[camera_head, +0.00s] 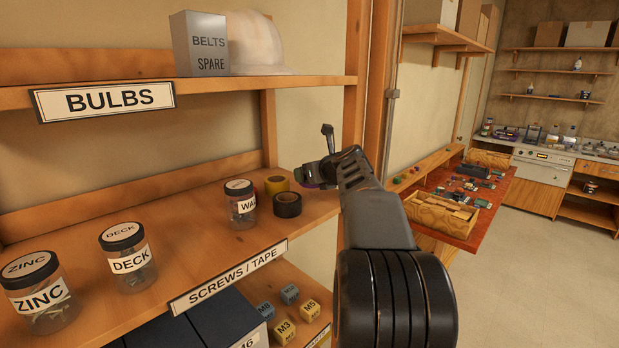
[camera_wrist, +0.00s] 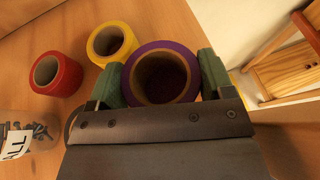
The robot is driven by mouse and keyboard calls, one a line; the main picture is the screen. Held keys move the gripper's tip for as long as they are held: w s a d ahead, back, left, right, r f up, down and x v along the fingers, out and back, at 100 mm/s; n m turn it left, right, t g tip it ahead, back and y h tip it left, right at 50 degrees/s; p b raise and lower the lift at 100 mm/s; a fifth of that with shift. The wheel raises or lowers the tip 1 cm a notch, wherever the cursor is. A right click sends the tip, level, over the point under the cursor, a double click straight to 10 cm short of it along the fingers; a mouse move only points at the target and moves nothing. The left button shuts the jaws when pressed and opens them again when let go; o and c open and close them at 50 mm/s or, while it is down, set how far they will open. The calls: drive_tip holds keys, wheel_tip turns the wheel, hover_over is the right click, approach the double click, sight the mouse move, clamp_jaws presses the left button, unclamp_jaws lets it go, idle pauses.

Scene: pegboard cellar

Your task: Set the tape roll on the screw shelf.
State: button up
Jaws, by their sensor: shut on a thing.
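My gripper (camera_wrist: 162,75) is shut on a purple tape roll (camera_wrist: 160,46), with one green finger on each side of it and the roll's hole facing the wrist camera. In the head view my gripper (camera_head: 312,176) is over the right end of the screw shelf (camera_head: 190,240), labelled SCREWS / TAPE; only a sliver of purple shows there. The roll is close to the shelf board, but I cannot tell whether it touches. A yellow tape roll (camera_head: 276,185) and a black tape roll (camera_head: 287,205) lie left of it. A red tape roll (camera_wrist: 57,74) shows in the wrist view.
A jar labelled WA... (camera_head: 240,208) stands left of the rolls, with DECK (camera_head: 128,260) and ZINC (camera_head: 38,295) jars further left. The BULBS shelf (camera_head: 300,86) is above, holding a BELTS SPARE box (camera_head: 198,45). A wooden upright (camera_head: 357,90) borders the shelf's right end.

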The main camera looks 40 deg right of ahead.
drive_tip(key=shift+w, duration=0.8)
drive_tip(key=shift+d+f, duration=0.1)
drive_tip(key=shift+f, duration=1.65)
drive_tip(key=shift+f, duration=0.1)
drive_tip(key=o, duration=0.7)
drive_tip(key=shift+s+r, duration=0.1)
drive_tip(key=shift+r, duration=0.1)
drive_tip(key=b+v, duration=0.2)
drive_tip(key=v, duration=1)
drive_tip(key=shift+f+b, duration=0.1)
drive_tip(key=shift+b, duration=0.2)
